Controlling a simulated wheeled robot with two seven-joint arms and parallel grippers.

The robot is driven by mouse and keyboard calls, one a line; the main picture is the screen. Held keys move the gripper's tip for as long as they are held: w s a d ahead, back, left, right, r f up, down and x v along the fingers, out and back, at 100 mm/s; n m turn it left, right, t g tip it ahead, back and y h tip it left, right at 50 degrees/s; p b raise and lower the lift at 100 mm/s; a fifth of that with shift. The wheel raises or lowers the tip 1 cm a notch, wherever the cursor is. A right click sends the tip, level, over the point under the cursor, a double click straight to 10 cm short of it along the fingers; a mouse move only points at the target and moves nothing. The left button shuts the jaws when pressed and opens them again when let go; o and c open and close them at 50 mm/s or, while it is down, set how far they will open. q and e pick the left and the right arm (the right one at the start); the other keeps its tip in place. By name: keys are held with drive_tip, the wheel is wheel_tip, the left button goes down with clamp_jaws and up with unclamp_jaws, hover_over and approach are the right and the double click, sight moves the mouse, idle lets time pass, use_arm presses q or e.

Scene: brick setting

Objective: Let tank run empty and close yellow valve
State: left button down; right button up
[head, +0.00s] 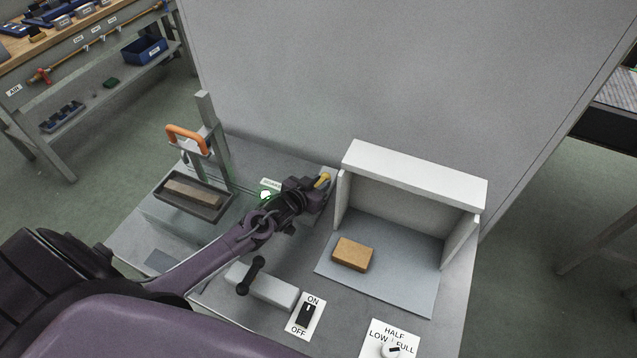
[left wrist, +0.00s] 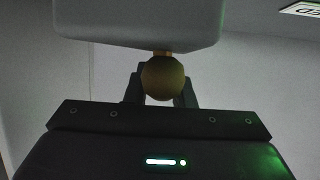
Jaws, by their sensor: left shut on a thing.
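My left gripper (head: 318,187) reaches in from the left over the bench. It is shut on a yellow knob (head: 323,179), likely the yellow valve's handle. In the left wrist view the round yellow knob (left wrist: 163,77) sits between the two dark fingers, below a pale grey block (left wrist: 138,22). The valve's body is mostly hidden by the gripper. A clear, glassy box (head: 180,228), perhaps the tank, stands at the left of the bench, partly behind my arm. I cannot tell its liquid level. My right gripper is not in view.
A frame with an orange handle (head: 186,138) stands over a tray (head: 193,196). A white open shelter (head: 415,172) covers a brown block (head: 353,254). In front are a black lever (head: 250,275), an ON/OFF switch (head: 307,315) and a LOW/HALF/FULL dial (head: 391,349). A green light (head: 265,195) shows beside my gripper.

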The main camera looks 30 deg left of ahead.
use_arm(q)
drive_tip(key=c, duration=1.4)
unclamp_jaws()
drive_tip(key=shift+s, duration=0.1)
drive_tip(key=v, duration=0.6)
drive_tip(key=shift+s+b, duration=0.25)
drive_tip(key=shift+b, duration=0.15)
drive_tip(key=shift+s+r, duration=0.3)
drive_tip(key=shift+s, duration=0.25)
